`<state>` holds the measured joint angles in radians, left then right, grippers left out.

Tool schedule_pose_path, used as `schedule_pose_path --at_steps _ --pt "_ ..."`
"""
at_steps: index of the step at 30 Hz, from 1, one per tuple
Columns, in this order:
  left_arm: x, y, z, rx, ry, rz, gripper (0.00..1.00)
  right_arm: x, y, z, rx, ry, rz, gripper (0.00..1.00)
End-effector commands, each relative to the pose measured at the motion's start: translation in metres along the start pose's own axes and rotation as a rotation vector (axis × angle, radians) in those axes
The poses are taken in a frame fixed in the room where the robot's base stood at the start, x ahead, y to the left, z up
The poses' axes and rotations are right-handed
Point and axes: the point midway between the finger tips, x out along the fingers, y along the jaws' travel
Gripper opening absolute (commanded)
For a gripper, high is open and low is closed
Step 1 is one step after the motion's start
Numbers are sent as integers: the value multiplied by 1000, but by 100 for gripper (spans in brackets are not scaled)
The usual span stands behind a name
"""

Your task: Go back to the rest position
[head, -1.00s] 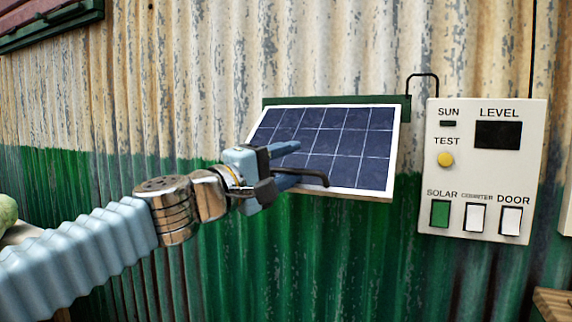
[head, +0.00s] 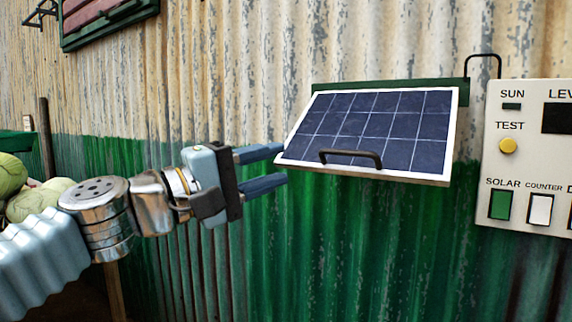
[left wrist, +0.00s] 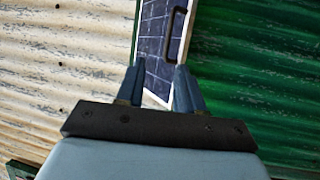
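My left gripper (head: 268,167) comes in from the left in the head view, level with the lower left corner of the solar panel. Its two blue fingers are apart with nothing between them. The solar panel (head: 385,125) is tilted on the wall, with a black handle (head: 350,157) near its lower edge. The fingers are off the handle. In the left wrist view the fingers (left wrist: 155,90) are open, with the panel (left wrist: 153,45) and its handle (left wrist: 174,30) beyond them. My right gripper is not in view.
A white control box (head: 530,155) with labelled switches and a yellow test button (head: 508,146) hangs to the right of the panel. Green produce (head: 40,200) lies at the far left. A shuttered frame (head: 105,20) is at the upper left. The corrugated wall below the panel is clear.

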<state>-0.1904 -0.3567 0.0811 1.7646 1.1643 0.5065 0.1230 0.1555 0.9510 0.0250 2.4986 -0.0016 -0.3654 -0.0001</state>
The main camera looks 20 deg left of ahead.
Motion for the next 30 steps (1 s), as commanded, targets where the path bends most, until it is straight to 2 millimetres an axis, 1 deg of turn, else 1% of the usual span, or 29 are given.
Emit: schedule_pose_path --at_steps 12,14,17,20,21,23,24,26,27,29,30 --pt "0 -1 0 -1 0 -3 37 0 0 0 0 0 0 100" --pt "3 -8 -2 -1 3 -16 37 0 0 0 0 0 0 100" --pt "16 -37 -11 0 18 -78 37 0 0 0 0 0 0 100" --pt "36 -93 -26 7 44 -191 37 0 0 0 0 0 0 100" --pt "44 -121 -33 13 55 -247 37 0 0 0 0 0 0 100" --pt "54 -167 -42 25 68 -337 37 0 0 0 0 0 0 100" --pt "58 -198 -47 34 73 -396 37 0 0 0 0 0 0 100" --pt "62 -244 -53 50 78 -485 37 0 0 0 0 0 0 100" --pt "62 -275 -55 63 77 -544 37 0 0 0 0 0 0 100" --pt "60 -322 -58 83 72 -632 37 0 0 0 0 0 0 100" --pt "57 -353 -58 98 65 -689 37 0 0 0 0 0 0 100"
